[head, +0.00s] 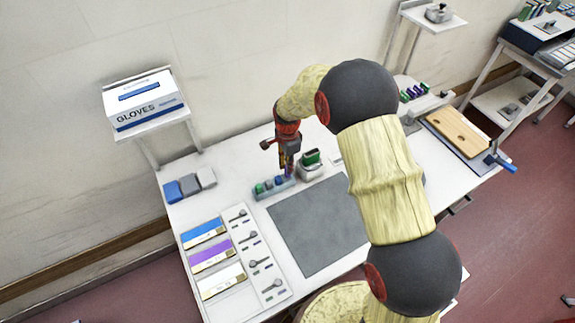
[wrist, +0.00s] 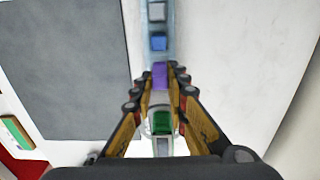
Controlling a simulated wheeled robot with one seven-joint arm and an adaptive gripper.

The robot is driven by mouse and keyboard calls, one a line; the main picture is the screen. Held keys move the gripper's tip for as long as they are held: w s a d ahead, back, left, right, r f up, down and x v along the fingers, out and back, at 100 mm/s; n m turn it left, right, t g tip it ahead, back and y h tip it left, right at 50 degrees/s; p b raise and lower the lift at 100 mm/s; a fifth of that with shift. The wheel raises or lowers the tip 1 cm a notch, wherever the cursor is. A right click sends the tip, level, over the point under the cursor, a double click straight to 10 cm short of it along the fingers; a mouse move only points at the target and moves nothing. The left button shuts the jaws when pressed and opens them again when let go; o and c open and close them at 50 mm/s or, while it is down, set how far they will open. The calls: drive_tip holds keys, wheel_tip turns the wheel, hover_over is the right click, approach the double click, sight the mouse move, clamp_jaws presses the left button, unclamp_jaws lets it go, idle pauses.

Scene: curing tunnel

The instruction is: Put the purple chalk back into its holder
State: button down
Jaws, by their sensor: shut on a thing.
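My gripper (head: 287,168) is shut on the purple chalk (wrist: 160,75), which sits between the fingertips in the wrist view. In the head view a little purple (head: 288,173) shows below the fingers. The pale blue holder (head: 272,192) lies under the gripper, with green, grey and blue pieces in a row to the left. The wrist view shows the holder (wrist: 171,12) running away from the chalk, with a blue and a grey piece in it. The chalk is in line with that row, at its right end in the head view. I cannot tell whether its lower end is inside the holder.
A grey box with a green block (head: 311,157) stands close to the right of the gripper. A dark grey mat (head: 318,225) lies in front. Blue and grey blocks (head: 189,184) and a card with coloured strips (head: 212,256) are on the left. A glove box (head: 145,100) sits on a shelf.

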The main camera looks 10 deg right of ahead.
drive_tip(key=shift+f, duration=0.15)
drive_tip(key=shift+f+b, duration=0.3)
drive_tip(key=shift+f, duration=0.05)
drive_tip(key=shift+f+b, duration=0.3)
drive_tip(key=shift+f, duration=0.35)
drive_tip(key=c, duration=1.7)
unclamp_jaws()
drive_tip(key=shift+o, duration=0.2)
drive_tip(key=shift+r, duration=0.15)
drive_tip(key=shift+r+p, duration=2)
drive_tip(key=shift+r, duration=1.4)
